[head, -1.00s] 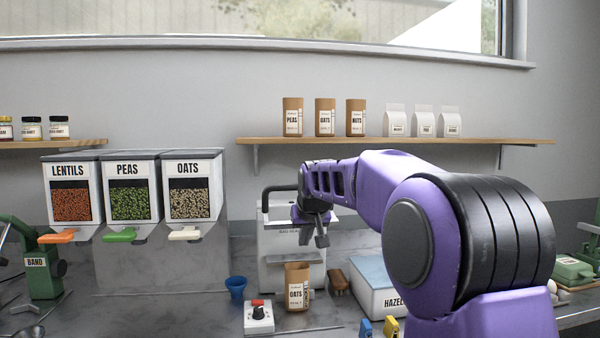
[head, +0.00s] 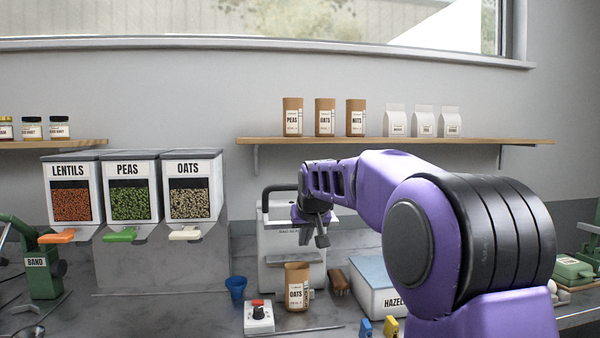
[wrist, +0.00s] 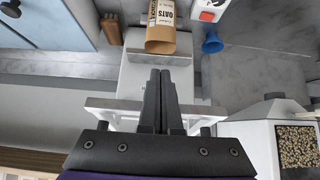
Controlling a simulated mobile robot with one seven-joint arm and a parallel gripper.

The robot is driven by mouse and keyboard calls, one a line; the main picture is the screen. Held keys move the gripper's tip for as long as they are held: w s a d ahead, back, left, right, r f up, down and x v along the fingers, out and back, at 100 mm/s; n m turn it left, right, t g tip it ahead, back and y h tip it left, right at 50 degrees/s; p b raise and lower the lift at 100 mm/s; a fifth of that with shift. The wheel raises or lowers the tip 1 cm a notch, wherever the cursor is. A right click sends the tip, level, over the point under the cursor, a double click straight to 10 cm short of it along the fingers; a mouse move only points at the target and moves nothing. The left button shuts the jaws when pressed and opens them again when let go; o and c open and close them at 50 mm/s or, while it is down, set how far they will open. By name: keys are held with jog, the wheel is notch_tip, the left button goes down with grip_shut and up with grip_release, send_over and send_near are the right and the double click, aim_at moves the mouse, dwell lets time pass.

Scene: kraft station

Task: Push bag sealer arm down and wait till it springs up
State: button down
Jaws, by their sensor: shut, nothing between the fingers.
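The bag sealer (head: 285,262) is a white-grey machine on the counter under the shelf. Its dark arm handle (head: 279,188) is raised at the top, partly hidden by my arm. My gripper (head: 322,240) is shut and empty, pointing down in front of the sealer's upper part. In the wrist view my shut fingers (wrist: 161,80) lie over the sealer's white body (wrist: 137,78). I cannot tell whether they touch it. A brown oats bag (head: 297,287) stands upright at the sealer's front; it also shows in the wrist view (wrist: 161,30).
A control box with a red button (head: 258,316) and a blue funnel cup (head: 236,287) stand left of the bag. A hazelnut box (head: 378,290) is to the right. Dispensers (head: 131,190) stand left, and a wooden shelf (head: 400,141) hangs above.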

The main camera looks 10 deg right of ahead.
jog(key=shift+r, duration=0.1)
dwell(0.3)
jog(key=p+v, duration=0.1)
jog(key=v, duration=1.6)
jog(key=shift+r, duration=0.15)
